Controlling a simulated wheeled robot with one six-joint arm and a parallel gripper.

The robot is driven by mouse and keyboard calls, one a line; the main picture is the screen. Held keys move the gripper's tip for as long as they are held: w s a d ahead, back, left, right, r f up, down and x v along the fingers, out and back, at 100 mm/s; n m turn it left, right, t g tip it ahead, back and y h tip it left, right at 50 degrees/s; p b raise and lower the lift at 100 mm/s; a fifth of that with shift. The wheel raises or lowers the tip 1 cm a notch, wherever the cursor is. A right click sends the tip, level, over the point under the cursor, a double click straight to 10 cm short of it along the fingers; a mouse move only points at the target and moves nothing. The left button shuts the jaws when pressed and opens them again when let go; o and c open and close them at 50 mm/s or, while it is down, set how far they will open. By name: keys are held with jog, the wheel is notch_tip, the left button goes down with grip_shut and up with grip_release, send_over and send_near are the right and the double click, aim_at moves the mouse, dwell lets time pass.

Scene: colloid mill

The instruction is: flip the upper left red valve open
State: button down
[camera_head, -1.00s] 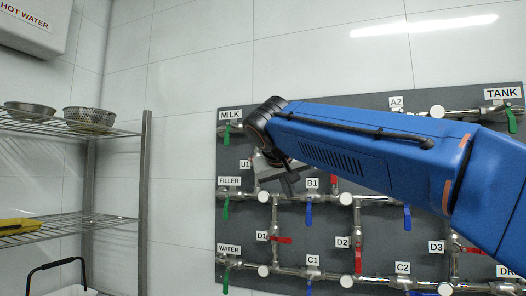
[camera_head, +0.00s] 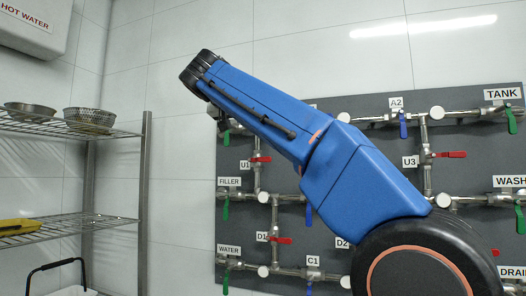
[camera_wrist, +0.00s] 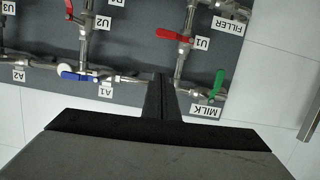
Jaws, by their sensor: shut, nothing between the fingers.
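The upper left red valve, U1, has a red handle (camera_head: 261,159) on the short vertical pipe below the top line. The handle points right, crosswise to that pipe. In the wrist view, which is turned upside down, the U1 handle (camera_wrist: 172,35) also lies across its pipe, beside the U1 label. My gripper (camera_wrist: 160,78) is shut and empty in the wrist view. Its fingertips appear near the top pipe between the A1 and MILK labels, apart from the U1 handle in the picture. In the head view my arm's end is at the upper left, and the fingers cannot be made out.
The green MILK handle (camera_wrist: 217,85) and blue A1 handle (camera_wrist: 75,76) flank my fingers in the wrist view. The red U2 handle (camera_wrist: 75,13) is further left. A wire shelf (camera_head: 100,133) with bowls stands left of the grey panel (camera_head: 330,245). Pipes and other valves crowd the panel.

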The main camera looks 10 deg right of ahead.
send_over(267, 159)
jog(key=s+a, duration=0.1)
jog(key=a, duration=0.1)
notch_tip(267, 159, down, 3)
jog(key=shift+s+d+f, duration=0.1)
jog(key=shift+s+f, duration=0.05)
jog(key=shift+f, duration=0.75)
jog(key=shift+s+f, duration=0.15)
jog(key=shift+f, duration=0.75)
jog(key=shift+s+d+f+m, duration=0.1)
jog(key=shift+f+m, duration=0.2)
jog(key=shift+s+d+f+m+t+y, duration=0.1)
jog(key=shift+d+f+m+t+y, duration=0.1)
jog(key=shift+f+m, duration=0.35)
jog(key=shift+s+d+f+m+t+y, duration=0.1)
jog(key=shift+f+m+t+y, duration=0.2)
jog(key=shift+m, duration=0.35)
jog(key=w+a+f+m+t+y, duration=0.1)
jog(key=w+a+f+m, duration=0.1)
jog(key=f+m, duration=0.4)
jog(key=shift+w+a+f+m+t, duration=0.2)
jog(key=shift+a+f+m+t, duration=0.2)
jog(key=shift+a+f, duration=0.35)
jog(key=shift+w+a, duration=0.1)
jog(key=shift+a, duration=0.05)
